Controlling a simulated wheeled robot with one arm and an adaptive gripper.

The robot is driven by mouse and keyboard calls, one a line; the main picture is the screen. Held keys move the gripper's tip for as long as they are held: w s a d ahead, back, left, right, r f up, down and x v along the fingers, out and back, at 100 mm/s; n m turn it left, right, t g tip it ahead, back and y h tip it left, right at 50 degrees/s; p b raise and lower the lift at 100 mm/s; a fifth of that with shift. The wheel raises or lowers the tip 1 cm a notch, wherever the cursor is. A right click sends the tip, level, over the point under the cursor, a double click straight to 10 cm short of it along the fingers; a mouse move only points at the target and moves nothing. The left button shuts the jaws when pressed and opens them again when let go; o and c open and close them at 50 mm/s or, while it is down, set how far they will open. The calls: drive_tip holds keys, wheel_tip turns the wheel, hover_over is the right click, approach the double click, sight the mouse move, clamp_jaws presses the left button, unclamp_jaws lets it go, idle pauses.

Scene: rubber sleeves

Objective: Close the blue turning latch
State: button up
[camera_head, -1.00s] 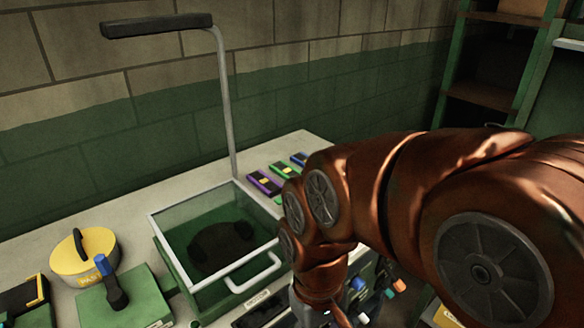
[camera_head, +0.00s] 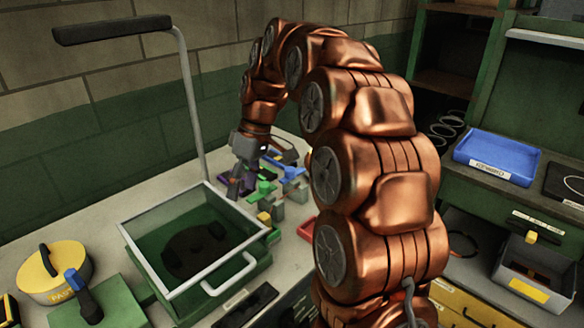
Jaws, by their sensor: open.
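My gripper (camera_head: 258,172) is open above the bench behind the glass-lidded box, pointing down among small coloured parts. A small blue part (camera_head: 292,173) lies just right of it, beside green and purple parts. I cannot tell whether this is the latch, how it is turned, or whether a finger touches it. A black lever with a blue end (camera_head: 76,281) stands tilted on a green block (camera_head: 115,306) at the front left, far from my gripper. My gripper partly hides the coloured parts.
The box with a glass lid (camera_head: 160,222) and white handle stands mid-bench, with a tall grey post (camera_head: 188,105) behind it. A yellow round tin (camera_head: 55,275) is at left. A blue tray (camera_head: 497,157) and a grey bin (camera_head: 537,275) are at right.

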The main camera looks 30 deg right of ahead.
drive_tip(key=w+d+n, duration=0.1)
drive_tip(key=w+d, duration=0.5)
drive_tip(key=w, duration=0.1)
drive_tip(key=n+t+p, duration=0.1)
drive_tip(key=n+t, duration=0.2)
drive_tip(key=n, duration=0.1)
approach(291, 169)
drive_tip(key=f, duration=0.2)
drive_tip(key=shift+w+a+f+b, duration=0.2)
drive_tip(key=shift+w+a+f, duration=0.15)
drive_tip(key=shift+f, duration=0.25)
drive_tip(key=shift+w+a+f+b, duration=0.15)
drive_tip(key=shift+w+a+f, duration=0.1)
drive_tip(key=shift+a+f, duration=0.25)
drive_tip(key=shift+p+x, duration=0.8)
drive_tip(key=shift+x, duration=1.6)
drive_tip(key=shift+s+d, duration=0.1)
drive_tip(key=c, duration=1.1)
drive_tip(key=shift+f, duration=0.1)
